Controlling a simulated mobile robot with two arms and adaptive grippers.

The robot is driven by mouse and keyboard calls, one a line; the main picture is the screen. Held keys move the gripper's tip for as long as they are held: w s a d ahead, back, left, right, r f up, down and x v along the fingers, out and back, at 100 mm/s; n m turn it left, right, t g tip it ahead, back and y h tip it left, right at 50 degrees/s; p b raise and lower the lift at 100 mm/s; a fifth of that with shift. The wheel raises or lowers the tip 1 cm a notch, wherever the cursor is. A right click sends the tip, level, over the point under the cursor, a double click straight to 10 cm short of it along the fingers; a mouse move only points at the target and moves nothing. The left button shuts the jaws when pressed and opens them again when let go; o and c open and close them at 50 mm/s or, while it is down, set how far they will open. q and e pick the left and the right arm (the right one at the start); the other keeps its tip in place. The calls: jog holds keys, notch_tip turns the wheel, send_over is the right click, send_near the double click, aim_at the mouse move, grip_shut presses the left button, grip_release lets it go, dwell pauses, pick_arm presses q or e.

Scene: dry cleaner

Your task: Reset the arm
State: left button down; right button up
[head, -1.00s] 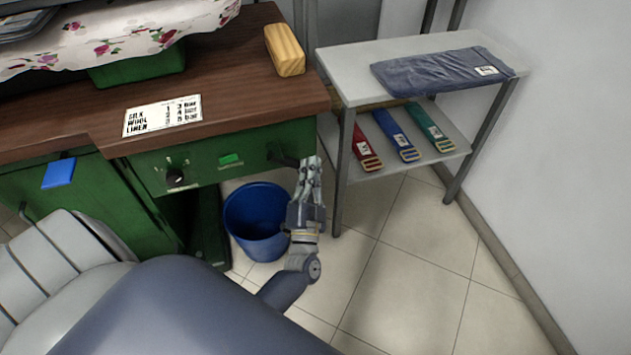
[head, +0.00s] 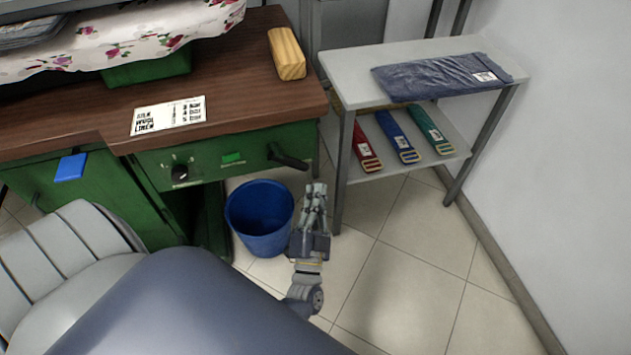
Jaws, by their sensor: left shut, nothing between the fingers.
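My left gripper (head: 316,190) is shut and empty. In the head view it is in front of the green cabinet, just right of the blue bucket (head: 258,222) and left of the grey shelf's near leg. A black lever handle (head: 288,158) on the cabinet front shows clear of the fingers, up and left of them. My left arm fills the lower left of the view. My right gripper is out of view.
The wooden-topped counter (head: 235,90) holds a wooden block (head: 287,54) and a printed card (head: 168,115). The grey shelf (head: 350,65) carries folded dark trousers (head: 440,76) and several coloured belts below. Floor tiles at lower right are clear.

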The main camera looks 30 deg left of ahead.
pick_arm(q)
jog(key=shift+v, duration=0.9)
jog(key=shift+w, duration=0.1)
